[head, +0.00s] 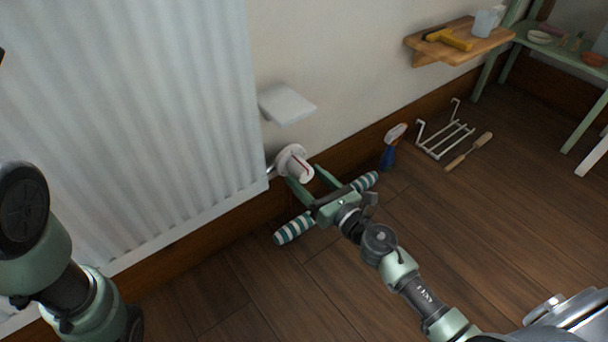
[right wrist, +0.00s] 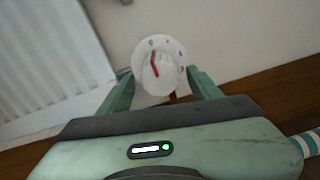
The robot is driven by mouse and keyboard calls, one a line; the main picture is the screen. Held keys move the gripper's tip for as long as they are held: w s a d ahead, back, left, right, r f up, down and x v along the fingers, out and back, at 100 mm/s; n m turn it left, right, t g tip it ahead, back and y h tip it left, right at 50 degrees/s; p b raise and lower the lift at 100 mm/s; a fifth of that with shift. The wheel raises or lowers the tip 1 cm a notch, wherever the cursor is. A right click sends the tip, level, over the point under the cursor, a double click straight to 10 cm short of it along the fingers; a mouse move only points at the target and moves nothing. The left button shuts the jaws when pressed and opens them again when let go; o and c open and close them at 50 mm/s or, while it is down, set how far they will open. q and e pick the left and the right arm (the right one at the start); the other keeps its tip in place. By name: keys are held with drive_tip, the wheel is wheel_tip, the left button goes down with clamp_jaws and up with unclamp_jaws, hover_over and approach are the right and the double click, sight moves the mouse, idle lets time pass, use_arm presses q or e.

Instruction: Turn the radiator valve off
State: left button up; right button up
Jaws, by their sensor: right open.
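The radiator valve (head: 293,160) is a round white knob with a red line, at the lower right corner of the white radiator (head: 130,120). In the right wrist view the knob (right wrist: 158,62) faces me, with small dark marks around its upper and right rim. Its red line is nearly upright, with its top leaning slightly left. My right gripper (head: 304,174) is open at the valve. In the right wrist view its fingers (right wrist: 162,88) stand either side of the knob's lower part; I cannot tell if they touch it. My left arm shows at lower left; its gripper is out of view.
A small white shelf (head: 287,104) juts from the wall just above the valve. A striped roll (head: 294,229) lies partly hidden behind my right gripper. A blue bottle (head: 389,155), a white rack (head: 445,140) and a wooden-handled tool (head: 468,152) are on the floor to the right.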

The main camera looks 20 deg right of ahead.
drive_tip(key=v, duration=0.6)
idle(0.3)
